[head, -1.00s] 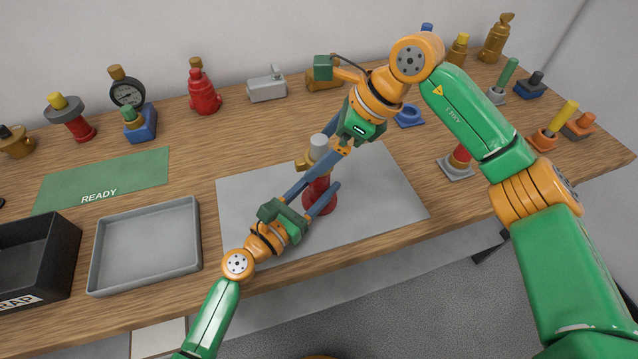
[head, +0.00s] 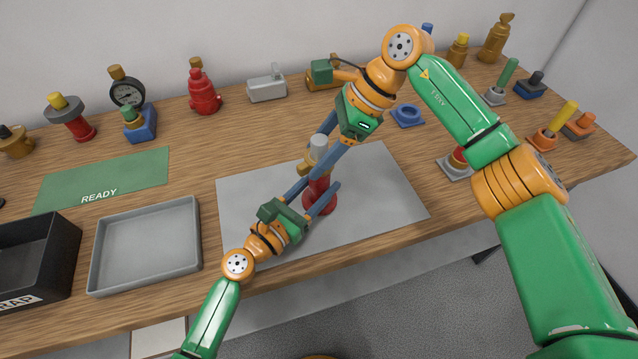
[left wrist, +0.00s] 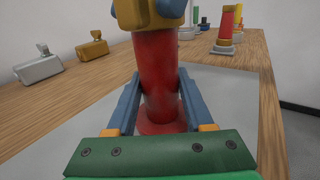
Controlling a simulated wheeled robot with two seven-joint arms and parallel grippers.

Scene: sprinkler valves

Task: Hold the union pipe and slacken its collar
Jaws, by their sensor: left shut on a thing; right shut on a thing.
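The union pipe (head: 322,196) stands upright on the grey mat, with a red body, a brass collar and a grey top (head: 318,142). My left gripper (head: 323,184) is shut around the red body, with one blue finger on each side. The left wrist view shows the red body (left wrist: 158,85) between the two fingers (left wrist: 158,101) and the brass collar (left wrist: 148,16) above it. My right gripper (head: 319,152) is shut on the collar from the upper right. Its fingers hide most of the collar in the head view, and their blue tips show beside it in the left wrist view.
The grey mat (head: 385,205) is otherwise bare. A grey tray (head: 147,270), a black scrap bin (head: 62,262) and a green READY mat (head: 110,175) lie to the left. Several valves and fittings line the back and right of the bench, including a red-topped fitting (head: 455,168).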

